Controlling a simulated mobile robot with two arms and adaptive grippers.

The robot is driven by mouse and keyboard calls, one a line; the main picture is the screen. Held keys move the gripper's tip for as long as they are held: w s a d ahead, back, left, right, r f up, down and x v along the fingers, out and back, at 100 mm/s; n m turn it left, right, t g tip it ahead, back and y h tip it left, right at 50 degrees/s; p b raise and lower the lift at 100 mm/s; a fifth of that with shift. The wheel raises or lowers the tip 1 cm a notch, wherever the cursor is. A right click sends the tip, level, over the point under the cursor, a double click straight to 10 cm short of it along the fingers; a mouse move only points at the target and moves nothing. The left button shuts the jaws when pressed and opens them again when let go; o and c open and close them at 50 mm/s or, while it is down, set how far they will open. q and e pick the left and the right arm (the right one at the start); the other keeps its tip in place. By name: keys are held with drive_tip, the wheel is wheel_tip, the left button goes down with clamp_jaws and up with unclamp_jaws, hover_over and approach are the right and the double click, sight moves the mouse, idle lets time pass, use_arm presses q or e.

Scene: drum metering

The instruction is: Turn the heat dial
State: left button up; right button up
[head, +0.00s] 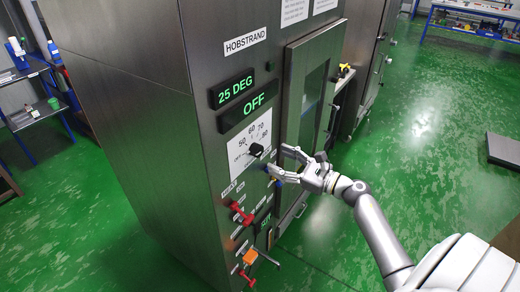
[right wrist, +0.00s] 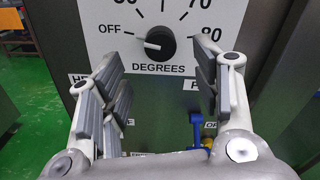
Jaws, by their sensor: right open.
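The heat dial (head: 256,150) is a black knob on a white scale plate on the cabinet front. In the right wrist view the dial (right wrist: 160,43) shows above and between my fingers, with its pale mark on the left side toward OFF. The plate reads OFF, 70, 80 and DEGREES. My right gripper (head: 278,160) is open and empty, just right of and below the dial in the head view. Its two fingers (right wrist: 157,82) are spread wide in the wrist view, with no visible contact with the dial. My left gripper is not in view.
Green displays (head: 237,89) read 25 DEG and OFF above the dial. Below it are a red handle (head: 242,213), a blue handle (right wrist: 196,130) and an orange part (head: 250,257). A windowed door (head: 312,105) stands right of the panel. Green floor lies open at right.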

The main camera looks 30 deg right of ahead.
sight(260, 152)
drive_tip(key=p+x, duration=0.1)
drive_tip(key=x, duration=0.4)
drive_tip(key=shift+w+a+r+p, duration=0.15)
drive_tip(key=shift+w+p, duration=0.2)
drive_tip(key=shift+w, duration=0.05)
drive_tip(key=shift+x, duration=0.85)
drive_tip(key=c, duration=1)
drive_tip(key=shift+f, duration=0.2)
drive_tip(key=shift+c, duration=0.2)
